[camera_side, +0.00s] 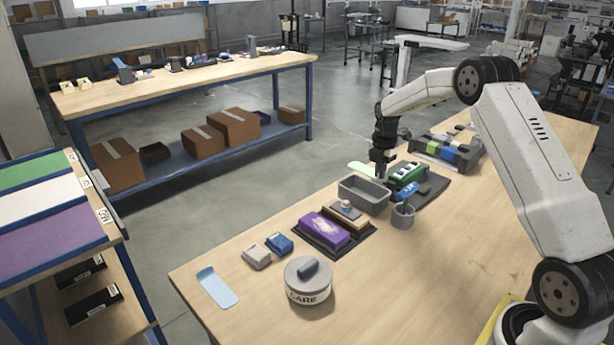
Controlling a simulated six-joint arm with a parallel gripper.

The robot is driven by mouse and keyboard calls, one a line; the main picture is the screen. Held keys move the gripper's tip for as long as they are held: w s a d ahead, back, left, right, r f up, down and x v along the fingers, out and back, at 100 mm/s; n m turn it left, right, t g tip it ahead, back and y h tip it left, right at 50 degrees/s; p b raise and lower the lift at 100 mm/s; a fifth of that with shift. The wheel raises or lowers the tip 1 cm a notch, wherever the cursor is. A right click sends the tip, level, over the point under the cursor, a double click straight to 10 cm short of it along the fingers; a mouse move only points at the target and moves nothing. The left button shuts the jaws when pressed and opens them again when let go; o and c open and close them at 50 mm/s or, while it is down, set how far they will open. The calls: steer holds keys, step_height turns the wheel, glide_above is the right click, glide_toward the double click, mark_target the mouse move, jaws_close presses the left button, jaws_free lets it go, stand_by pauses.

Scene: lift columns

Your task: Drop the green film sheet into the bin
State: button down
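A pale green film sheet (358,168) shows at the table's far left edge, just left of my gripper. My gripper (381,174) points down beside it, behind the grey bin. The sheet's right end meets the dark fingers in the picture. I cannot tell whether the fingers hold it or whether it lies on the table. The grey open bin (364,198) stands on the table just in front of my gripper. The bin's floor is mostly hidden by its walls.
A green block-like item (407,175) on a dark mat and a grey cup (402,217) stand right of the bin. A purple pack (324,230) lies on a tray in front. A round canister (308,284) and pale blue sheet (217,288) are nearer. The right tabletop is clear.

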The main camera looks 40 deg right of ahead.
steer(key=shift+f, duration=0.1)
steer(key=shift+f, duration=2.3)
steer(key=shift+c, duration=2.1)
jaws_free()
steer(key=shift+r, duration=3.05)
